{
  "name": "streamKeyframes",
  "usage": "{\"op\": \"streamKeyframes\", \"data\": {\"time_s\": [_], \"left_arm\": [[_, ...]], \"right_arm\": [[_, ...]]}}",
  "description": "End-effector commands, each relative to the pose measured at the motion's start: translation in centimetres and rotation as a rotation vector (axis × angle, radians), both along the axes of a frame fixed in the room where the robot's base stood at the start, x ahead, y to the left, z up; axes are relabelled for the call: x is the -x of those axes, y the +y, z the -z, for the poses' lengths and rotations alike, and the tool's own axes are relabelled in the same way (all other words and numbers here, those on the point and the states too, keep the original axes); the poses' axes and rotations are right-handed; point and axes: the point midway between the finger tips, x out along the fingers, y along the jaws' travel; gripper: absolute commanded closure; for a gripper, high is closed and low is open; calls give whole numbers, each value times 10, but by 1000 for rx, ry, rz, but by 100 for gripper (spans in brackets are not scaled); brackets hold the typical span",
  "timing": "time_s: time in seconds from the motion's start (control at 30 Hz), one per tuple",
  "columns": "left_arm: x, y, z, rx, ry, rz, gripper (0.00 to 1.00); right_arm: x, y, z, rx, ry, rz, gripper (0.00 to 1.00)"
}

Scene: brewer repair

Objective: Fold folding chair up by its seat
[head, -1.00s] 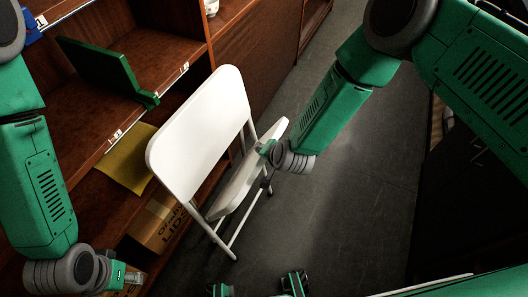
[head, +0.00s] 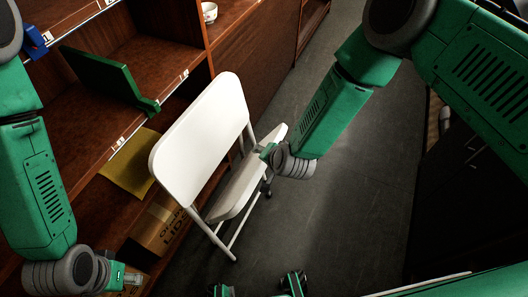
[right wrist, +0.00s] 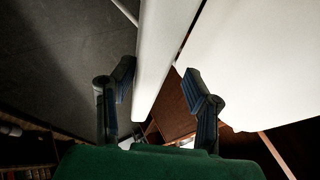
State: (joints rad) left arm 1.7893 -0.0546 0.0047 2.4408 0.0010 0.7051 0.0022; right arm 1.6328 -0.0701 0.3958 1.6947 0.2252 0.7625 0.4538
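The white folding chair stands on the floor beside the shelving, its backrest (head: 203,137) towards me. Its seat (head: 243,185) shows behind the backrest, tilted. My right gripper (head: 267,168) is at the seat's right edge; its fingers are mostly hidden in the head view. In the right wrist view, the open fingers (right wrist: 160,85) are on either side of a white panel edge (right wrist: 157,60), with a gap visible on the right finger's side. My left gripper (head: 132,279) is at the lower left, away from the chair, seen side-on; its opening is unclear.
Brown wooden shelves (head: 185,60) run along the left, close to the chair. They hold a green panel (head: 105,75), a yellow sheet (head: 132,165) and a cardboard box (head: 160,225). Grey floor (head: 350,190) is clear to the right, up to a dark cabinet (head: 465,200).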

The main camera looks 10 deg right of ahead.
Motion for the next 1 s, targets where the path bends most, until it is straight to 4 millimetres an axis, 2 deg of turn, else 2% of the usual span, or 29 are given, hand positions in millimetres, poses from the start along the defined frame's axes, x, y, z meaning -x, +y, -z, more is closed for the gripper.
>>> {"op": "streamKeyframes", "data": {"time_s": [1.0], "left_arm": [[0,0,-65,0,0,0,64]], "right_arm": [[35,-2,-65,0,1,0,59]]}}
